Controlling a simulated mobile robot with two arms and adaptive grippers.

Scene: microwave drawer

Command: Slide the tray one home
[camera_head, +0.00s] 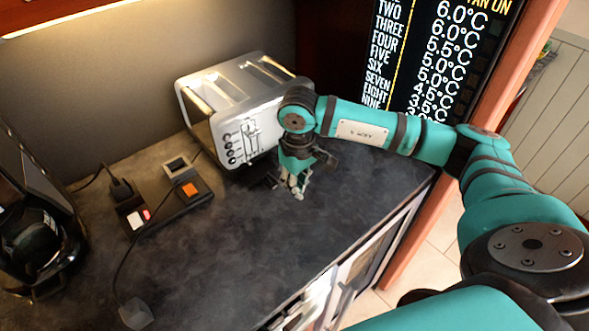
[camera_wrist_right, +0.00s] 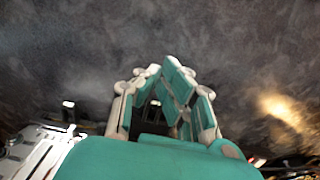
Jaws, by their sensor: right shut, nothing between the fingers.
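No tray that I can clearly make out as tray one shows in either view. My right gripper (camera_head: 298,190) hangs low over the dark countertop (camera_head: 240,235), just right of the toaster's front. In the right wrist view the right gripper (camera_wrist_right: 165,75) shows its fingers drawn together with nothing between them, against the dark speckled counter. Below the counter's front edge, bright metallic fronts (camera_head: 345,275) show at a steep angle, and I cannot tell which are drawers. My left gripper is not in view.
A silver toaster (camera_head: 205,95) stands at the back, close to my gripper. A small black device with an orange button (camera_head: 190,189) and a cord lies to the left. A dark appliance (camera_head: 35,225) stands far left. A temperature display (camera_head: 425,55) hangs behind my arm. The middle counter is clear.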

